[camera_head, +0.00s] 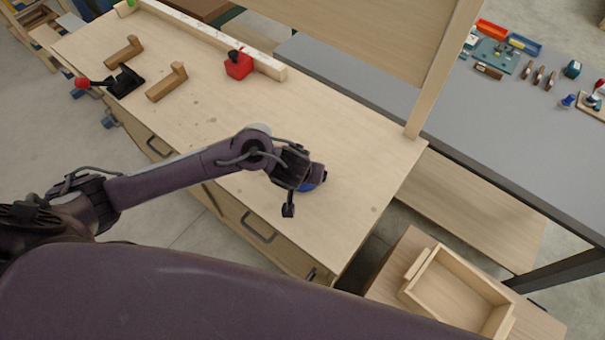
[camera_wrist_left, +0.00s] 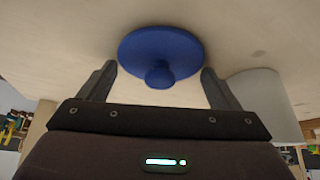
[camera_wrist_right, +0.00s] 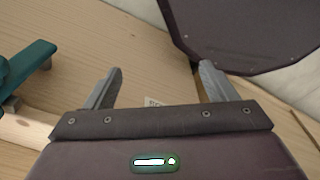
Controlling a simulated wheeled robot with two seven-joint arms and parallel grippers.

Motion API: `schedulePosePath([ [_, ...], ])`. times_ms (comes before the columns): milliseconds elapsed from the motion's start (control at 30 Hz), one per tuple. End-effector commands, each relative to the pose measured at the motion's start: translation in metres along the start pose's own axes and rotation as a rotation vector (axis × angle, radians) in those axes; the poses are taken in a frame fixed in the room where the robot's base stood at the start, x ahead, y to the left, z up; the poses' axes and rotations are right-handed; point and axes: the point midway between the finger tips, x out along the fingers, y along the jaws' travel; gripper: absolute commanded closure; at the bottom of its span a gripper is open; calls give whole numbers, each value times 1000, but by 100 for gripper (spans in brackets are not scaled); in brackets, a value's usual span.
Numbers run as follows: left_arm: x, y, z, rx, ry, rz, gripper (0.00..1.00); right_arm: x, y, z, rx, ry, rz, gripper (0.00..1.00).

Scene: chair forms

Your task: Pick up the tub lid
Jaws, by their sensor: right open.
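The tub lid (camera_wrist_left: 160,48) is a blue disc with a round knob, seen close up in the left wrist view. In the head view only a blue sliver of it (camera_head: 308,187) shows on the wooden workbench (camera_head: 345,150), mostly hidden by my left gripper. My left gripper (camera_wrist_left: 158,72) is open, its fingers apart on either side of the knob and not visibly touching it. My right gripper (camera_wrist_right: 160,72) is open and empty in the right wrist view, over a wooden surface (camera_wrist_right: 70,45). It does not show in the head view.
A red container (camera_head: 239,66), wooden blocks (camera_head: 166,82) and a red-knobbed black clamp (camera_head: 125,80) stand farther back on the bench. An open wooden tray (camera_head: 455,285) is at lower right. A teal object (camera_wrist_right: 25,68) is left of my right gripper. The bench's right end is clear.

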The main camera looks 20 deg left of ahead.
Motion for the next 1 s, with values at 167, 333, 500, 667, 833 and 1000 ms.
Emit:
schedulePosePath([
  [167, 0, 0, 0, 0, 0, 0, 39, 0, -3, 18, 0, -27, -3, 21],
  [333, 0, 0, 0, 0, 0, 0, 44, 0, -2, 15, 0, -24, -3, 21],
  [500, -2, 0, -1, 0, 0, 1, 44, -1, -1, 8, 1, -13, -1, 21],
  [667, -12, 1, -6, -1, -1, 3, 44, -8, 0, 4, 1, -7, -1, 21],
  [833, -44, 2, -24, -4, 0, 6, 44, -30, 0, 2, 1, -7, -1, 21],
  [1000, -97, 3, -54, -7, -2, 7, 44, -70, 0, -2, 1, -8, -1, 21],
])
